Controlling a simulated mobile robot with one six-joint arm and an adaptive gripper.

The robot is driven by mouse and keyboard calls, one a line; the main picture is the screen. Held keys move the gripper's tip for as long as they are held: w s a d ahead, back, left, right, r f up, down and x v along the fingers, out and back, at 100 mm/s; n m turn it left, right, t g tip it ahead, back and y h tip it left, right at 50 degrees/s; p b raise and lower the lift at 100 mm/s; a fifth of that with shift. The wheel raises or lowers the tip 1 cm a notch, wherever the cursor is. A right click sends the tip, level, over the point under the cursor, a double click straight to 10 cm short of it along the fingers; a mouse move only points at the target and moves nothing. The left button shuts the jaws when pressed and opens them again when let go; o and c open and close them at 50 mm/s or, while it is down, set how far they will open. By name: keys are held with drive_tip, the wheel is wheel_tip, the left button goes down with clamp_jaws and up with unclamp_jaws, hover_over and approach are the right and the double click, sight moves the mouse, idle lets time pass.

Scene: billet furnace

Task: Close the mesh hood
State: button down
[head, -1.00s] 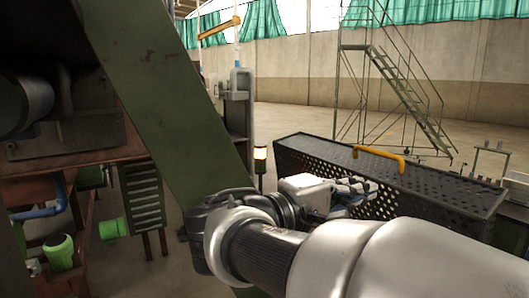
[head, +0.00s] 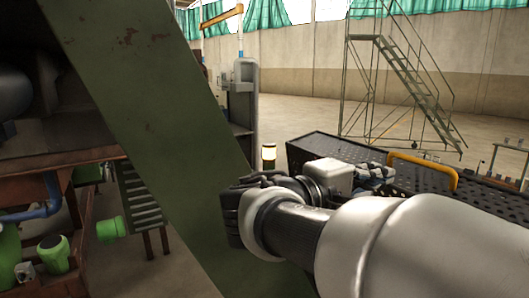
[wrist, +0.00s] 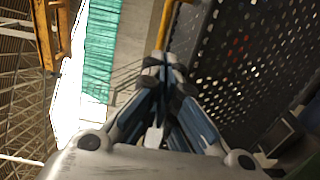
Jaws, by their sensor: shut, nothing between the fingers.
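The mesh hood (head: 322,150) is a dark perforated box with a yellow handle (head: 425,170) on its top. It stands at the right of the head view, partly hidden behind my arm. In the wrist view its perforated panel (wrist: 245,65) fills the upper right and the yellow handle (wrist: 166,25) runs along its edge. My gripper (head: 385,172) is in front of the hood, left of the handle. In the wrist view the fingertips (wrist: 164,62) are together and empty, just below the handle in the picture. I cannot tell whether they touch it.
A sloping green beam (head: 150,110) stands close in front at the left. Green motors (head: 52,253) and brown frames lie beyond it. A post with a lit lamp (head: 268,153) stands behind my arm. A metal staircase (head: 400,75) stands far back, with open floor around it.

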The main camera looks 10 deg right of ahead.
sight(411, 161)
drive_tip(key=x, duration=1)
drive_tip(key=shift+w+d+f+p, duration=0.15)
drive_tip(key=shift+w+p, duration=0.15)
drive_tip(key=shift+w, duration=0.15)
drive_tip(key=shift+s, duration=0.1)
